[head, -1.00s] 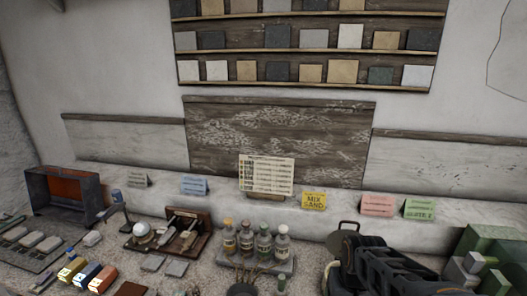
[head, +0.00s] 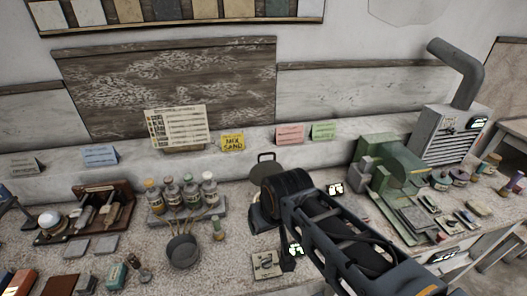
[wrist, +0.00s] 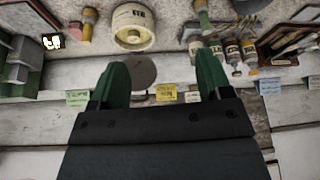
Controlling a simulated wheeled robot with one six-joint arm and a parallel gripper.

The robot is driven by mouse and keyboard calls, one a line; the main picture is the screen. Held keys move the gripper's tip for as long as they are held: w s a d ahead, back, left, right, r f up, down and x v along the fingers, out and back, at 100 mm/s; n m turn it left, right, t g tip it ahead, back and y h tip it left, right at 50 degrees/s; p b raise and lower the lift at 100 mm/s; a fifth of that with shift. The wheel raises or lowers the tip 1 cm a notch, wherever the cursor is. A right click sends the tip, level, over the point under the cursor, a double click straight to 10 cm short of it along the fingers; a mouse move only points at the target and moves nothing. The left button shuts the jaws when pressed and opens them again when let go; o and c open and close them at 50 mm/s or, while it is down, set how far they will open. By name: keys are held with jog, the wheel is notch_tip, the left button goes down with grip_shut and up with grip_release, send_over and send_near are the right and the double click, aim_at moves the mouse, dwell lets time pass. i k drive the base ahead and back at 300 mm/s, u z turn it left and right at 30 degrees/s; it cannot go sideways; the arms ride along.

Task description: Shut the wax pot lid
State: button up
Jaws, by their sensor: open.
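The wax pot (wrist: 133,30), a pale round drum with a dark label, is at the top of the wrist view. Its lid (wrist: 140,72), a flat grey disc, stands raised at the wall side of the pot, so it is open. In the head view the lid (head: 264,170) shows upright with a loop handle on its upper edge. My arm covers most or all of the pot there. My gripper (wrist: 162,62) is open and empty, its green fingers spread. The lid appears between the fingers in the wrist view; I cannot tell how far beyond them it is.
Several bottles (head: 183,197) stand on a tray left of the lid, with a dark brush pot (head: 182,250) in front. A green machine (head: 388,170) stands to the right, beside a grey vented box with a pipe (head: 445,130). Cards, including a yellow one (head: 232,142), line the back ledge.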

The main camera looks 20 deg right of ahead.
aim_at(264, 169)
jog(key=k, duration=1.3)
jog(key=u, duration=0.9)
jog(key=i, duration=1.2)
jog(key=z, duration=0.55)
jog(key=i, duration=0.4)
jog(key=z, duration=0.45)
